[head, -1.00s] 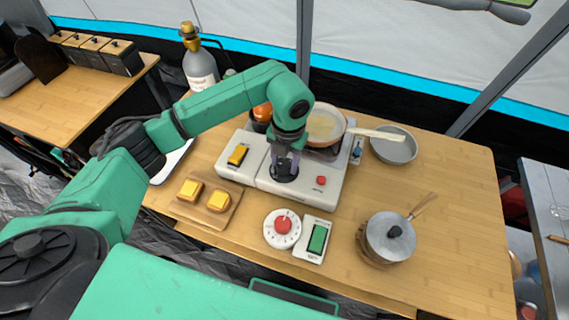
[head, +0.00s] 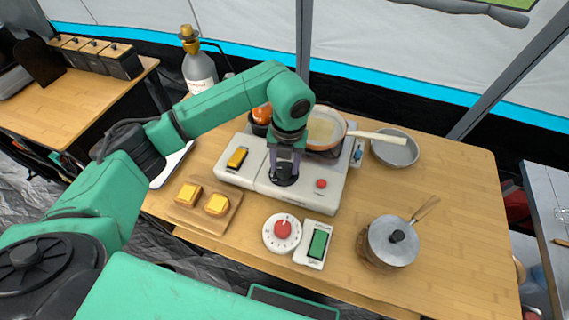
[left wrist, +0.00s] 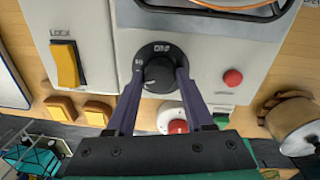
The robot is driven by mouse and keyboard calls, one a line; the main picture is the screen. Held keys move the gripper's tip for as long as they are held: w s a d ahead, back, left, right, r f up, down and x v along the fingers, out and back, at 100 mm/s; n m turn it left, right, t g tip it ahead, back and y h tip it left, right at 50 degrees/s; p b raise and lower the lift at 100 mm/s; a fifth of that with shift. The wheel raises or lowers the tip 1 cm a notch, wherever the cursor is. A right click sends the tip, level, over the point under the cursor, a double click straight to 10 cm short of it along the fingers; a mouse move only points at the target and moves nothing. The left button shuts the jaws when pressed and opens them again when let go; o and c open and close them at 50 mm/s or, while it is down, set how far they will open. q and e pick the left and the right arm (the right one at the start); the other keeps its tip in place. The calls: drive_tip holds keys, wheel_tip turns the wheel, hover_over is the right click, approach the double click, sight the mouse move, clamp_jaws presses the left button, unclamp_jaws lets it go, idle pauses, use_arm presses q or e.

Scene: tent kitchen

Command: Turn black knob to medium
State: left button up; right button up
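The black knob (left wrist: 160,74) is on the front of the white camp stove (left wrist: 208,65), with a dark round dial plate marked "OFF" at its top. My left gripper (head: 285,174) reaches down to it from above. In the left wrist view, the gripper's two purple-grey fingers (left wrist: 161,78) are on either side of the knob, which fills the gap between them. The knob's exact pointer angle is hard to read. In the head view the gripper covers most of the knob. My right gripper is not in view.
A pan (head: 326,128) sits on the burner, its handle pointing right. A yellow lock switch (head: 237,158) and red button (head: 321,184) flank the knob.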

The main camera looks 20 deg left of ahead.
use_arm(q)
drive_tip(key=shift+o, duration=1.4)
drive_tip(key=shift+r, duration=0.1)
drive_tip(key=shift+r, duration=0.4)
wheel_tip(320, 180, up, 8)
drive_tip(key=b, duration=0.2)
wheel_tip(320, 180, up, 6)
drive_tip(key=p, duration=0.1)
hover_over(287, 168)
drive_tip(key=shift+f, duration=0.2)
drive_tip(key=shift+d, duration=0.1)
